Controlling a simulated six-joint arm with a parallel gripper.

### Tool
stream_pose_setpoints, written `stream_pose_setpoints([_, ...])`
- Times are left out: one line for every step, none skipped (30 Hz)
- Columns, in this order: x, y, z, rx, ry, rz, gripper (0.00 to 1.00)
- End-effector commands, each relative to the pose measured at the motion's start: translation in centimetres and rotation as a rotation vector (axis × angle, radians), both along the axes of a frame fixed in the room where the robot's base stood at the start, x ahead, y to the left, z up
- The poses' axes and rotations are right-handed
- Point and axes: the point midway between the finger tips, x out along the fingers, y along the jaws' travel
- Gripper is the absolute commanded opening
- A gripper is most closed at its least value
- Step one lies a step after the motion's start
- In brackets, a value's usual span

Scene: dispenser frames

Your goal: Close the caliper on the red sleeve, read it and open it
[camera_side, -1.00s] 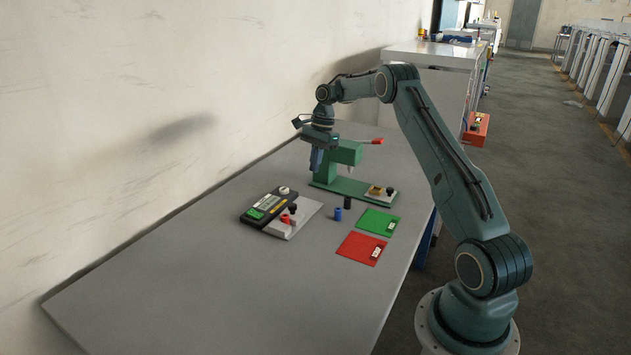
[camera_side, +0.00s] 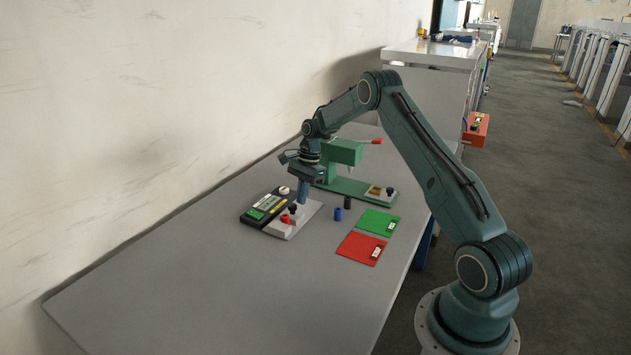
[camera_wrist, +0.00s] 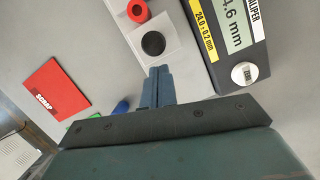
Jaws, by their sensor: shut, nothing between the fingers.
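The caliper (camera_side: 262,206) is a dark unit with a lit green display and a light plate (camera_side: 302,217) along its right side. In the wrist view the caliper (camera_wrist: 228,45) shows a yellow label "24.0 ± 0.2 mm" and a partly cut-off reading ending "4.6 mm". A pale knob (camera_wrist: 244,75) sits at its end. The red sleeve (camera_side: 285,218) lies on the plate; it also shows at the top of the wrist view (camera_wrist: 138,11). A black round knob (camera_wrist: 153,43) is beside it. My gripper (camera_wrist: 159,72) is shut and empty, close to the black knob, apparently above the plate's edge.
A green press (camera_side: 343,153) with a red-tipped lever stands behind. A blue sleeve (camera_side: 338,214) and a dark sleeve (camera_side: 347,202) stand right of the caliper, near a green card (camera_side: 374,220) and a red card (camera_side: 358,247) marked SCRAP. The front of the table is clear.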

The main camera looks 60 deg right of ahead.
Motion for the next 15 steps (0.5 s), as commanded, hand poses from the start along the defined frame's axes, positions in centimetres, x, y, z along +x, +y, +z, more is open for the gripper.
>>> stream_pose_setpoints([0.07, 0.29, 0.01, 0.0, 0.001, 0.0, 0.0])
stream_pose_setpoints([0.09, 0.38, 0.01, 0.0, 0.001, 0.0, 0.0])
stream_pose_setpoints([0.13, 0.48, 0.01, 0.0, 0.0, 0.0, 0.0])
stream_pose_setpoints([0.14, 0.52, 0.01, 0.0, 0.0, 0.0, 0.0])
stream_pose_setpoints([0.15, 0.55, 0.01, 0.0, 0.0, -0.001, 0.0])
stream_pose_setpoints([0.15, 0.57, 0.01, 0.0, 0.0, -0.001, 0.0])
stream_pose_setpoints([0.15, 0.57, 0.01, 0.0, 0.0, -0.001, 0.0])
stream_pose_setpoints([0.16, 0.57, 0.01, 0.0, 0.0, -0.001, 0.0])
stream_pose_setpoints([0.16, 0.56, 0.01, 0.0, 0.0, -0.001, 0.0])
stream_pose_setpoints([0.16, 0.56, 0.01, 0.0, 0.0, -0.001, 0.0])
stream_pose_setpoints([0.16, 0.56, 0.01, 0.0, 0.0, -0.001, 0.0])
stream_pose_setpoints([0.15, 0.56, 0.01, 0.0, 0.0, -0.001, 0.0])
stream_pose_setpoints([0.16, 0.55, 0.02, 0.0, 0.0, -0.001, 0.0])
stream_pose_setpoints([0.17, 0.62, 0.02, 0.0, 0.0, -0.001, 0.0])
stream_pose_setpoints([0.24, 0.85, 0.02, 0.0, 0.0, 0.0, 0.0])
